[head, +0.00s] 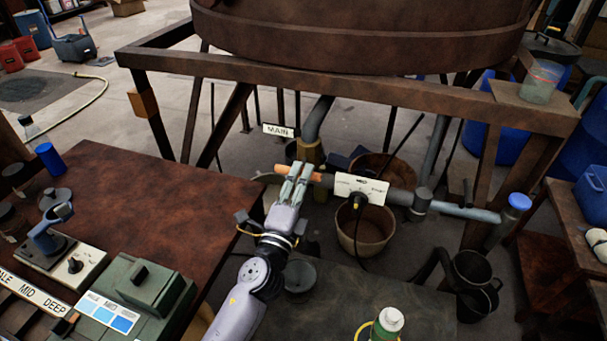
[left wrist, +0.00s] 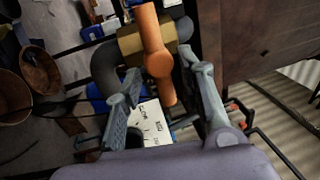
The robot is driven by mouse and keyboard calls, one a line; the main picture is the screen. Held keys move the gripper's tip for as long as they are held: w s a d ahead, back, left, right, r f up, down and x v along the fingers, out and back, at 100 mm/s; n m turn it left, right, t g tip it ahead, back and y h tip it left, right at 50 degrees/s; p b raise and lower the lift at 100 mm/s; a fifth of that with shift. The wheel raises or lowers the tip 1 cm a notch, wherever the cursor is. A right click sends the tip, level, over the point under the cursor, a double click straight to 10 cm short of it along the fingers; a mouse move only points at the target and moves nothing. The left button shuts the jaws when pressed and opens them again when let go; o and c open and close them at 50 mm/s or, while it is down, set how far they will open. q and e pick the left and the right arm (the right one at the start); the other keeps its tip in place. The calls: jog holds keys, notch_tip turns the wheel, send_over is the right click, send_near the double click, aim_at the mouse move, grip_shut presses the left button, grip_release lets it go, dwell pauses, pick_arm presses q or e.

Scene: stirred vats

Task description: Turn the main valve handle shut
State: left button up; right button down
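The main valve has an orange bar handle (head: 315,176) on a brass body (head: 310,152), below the "MAIN" sign (head: 278,130). The handle (left wrist: 151,32) and brass body (left wrist: 131,43) also show in the left wrist view. My left gripper (head: 296,172) is over the handle, its fingers hiding the handle's middle in the head view. In the left wrist view my left gripper (left wrist: 160,85) has its fingers spread, with the handle's lower end between them and a gap on each side. I cannot tell whether the fingertips reach past the handle. My right gripper is not in view.
A white label plate (head: 362,188) hangs on the pipe just right of the gripper. A bucket (head: 366,230) stands below. The large rusty vat (head: 360,35) and its frame beam (head: 400,96) are above and behind. A brown table (head: 150,215) is at left.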

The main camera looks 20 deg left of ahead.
pick_arm(q)
jog(key=s, duration=0.2)
jog(key=s+f, duration=0.1)
jog(key=s, duration=0.2)
jog(key=shift+s+a, duration=0.1)
jog(key=shift+s, duration=0.15)
jog(key=shift+f, duration=0.1)
